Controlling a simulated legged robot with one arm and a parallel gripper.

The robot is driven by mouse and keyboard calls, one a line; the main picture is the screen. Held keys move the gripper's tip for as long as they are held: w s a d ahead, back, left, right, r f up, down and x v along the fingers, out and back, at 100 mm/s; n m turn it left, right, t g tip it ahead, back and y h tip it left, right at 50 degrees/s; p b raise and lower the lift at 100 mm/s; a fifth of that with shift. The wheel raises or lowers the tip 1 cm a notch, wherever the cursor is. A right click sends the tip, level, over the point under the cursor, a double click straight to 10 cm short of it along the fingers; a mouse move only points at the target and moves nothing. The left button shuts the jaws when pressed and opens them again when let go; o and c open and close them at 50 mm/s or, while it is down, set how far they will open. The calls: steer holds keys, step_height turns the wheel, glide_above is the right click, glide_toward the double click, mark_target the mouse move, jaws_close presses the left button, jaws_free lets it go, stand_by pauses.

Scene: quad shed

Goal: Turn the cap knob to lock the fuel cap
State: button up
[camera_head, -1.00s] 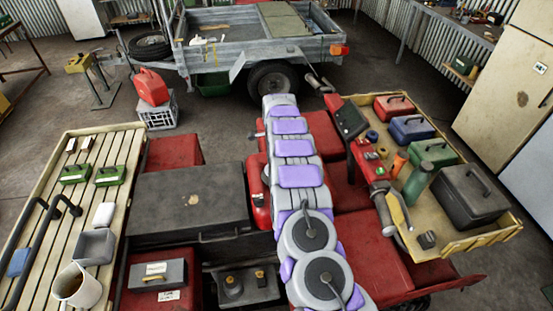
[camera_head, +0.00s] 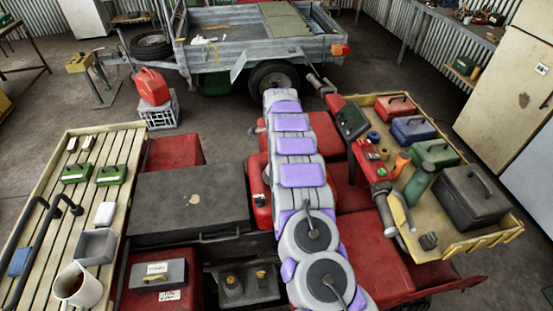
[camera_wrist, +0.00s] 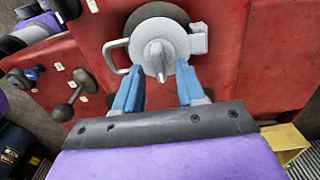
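In the wrist view, a round grey fuel cap with a pale cap knob (camera_wrist: 158,56) sits on a red panel. A grey loop handle is on its left and a squarish tab on its right. My gripper (camera_wrist: 159,70) is open, with one blue finger on each side of the knob's lower end. I cannot tell whether either finger touches the knob. In the head view, my arm runs forward over the red quad and hides the cap and my gripper.
In the wrist view, dark ball-ended levers (camera_wrist: 72,95) stand left of the cap. In the head view, a slatted rack (camera_head: 58,225) with boxes and a mug is at left, and a yellowish tray (camera_head: 485,238) of tool boxes is at right. A trailer (camera_head: 235,40) stands beyond.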

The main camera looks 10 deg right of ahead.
step_height(320, 180, up, 15)
steer(key=shift+r+p, duration=0.2)
steer(key=shift+p, duration=0.15)
steer(key=shift+w+a, duration=0.1)
steer(key=shift+a, duration=0.05)
stand_by(0.4)
steer(key=s+a+r+n+g+y+b, duration=0.1)
steer(key=s+r+n+b, duration=0.3)
steer(key=s, duration=0.7)
steer(key=s+a+r+n+b, duration=0.1)
steer(key=s+r+n, duration=0.45)
steer(key=s, duration=0.65)
steer(key=s+d+f+n+b, duration=0.1)
steer(key=s+f+n, duration=0.3)
steer(key=s, duration=1.2)
steer(key=s+d+f+n+h+b, duration=0.1)
steer(key=s+f+n+b, duration=0.2)
steer(key=s, duration=1.4)
step_height(320, 180, down, 4)
steer(key=shift+s+d+n+g, duration=0.2)
steer(key=shift+n+g, duration=0.2)
steer(key=shift+n, duration=0.45)
